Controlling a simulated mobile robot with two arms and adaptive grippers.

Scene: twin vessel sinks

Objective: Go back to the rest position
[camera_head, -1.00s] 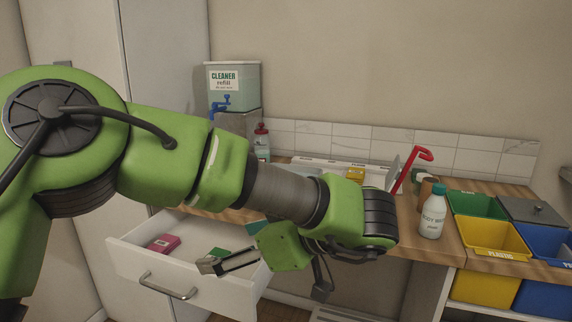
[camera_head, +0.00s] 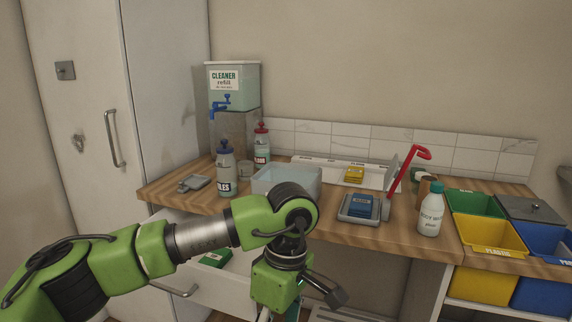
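My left arm comes in from the left, low across the front of the counter. My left gripper (camera_head: 300,302) hangs at the bottom edge in front of the counter, right of the open drawer (camera_head: 238,290). One dark finger spreads out to the right; the other is mostly hidden or cut off below. It looks open, with nothing seen in it. My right gripper is not in view.
The wooden counter (camera_head: 400,228) holds a blue-capped bottle (camera_head: 226,170), a clear tub (camera_head: 287,180), a grey tray (camera_head: 359,208) with blue packs and a white bottle (camera_head: 432,209). Coloured bins (camera_head: 490,236) stand right. The drawer holds a green box (camera_head: 214,258).

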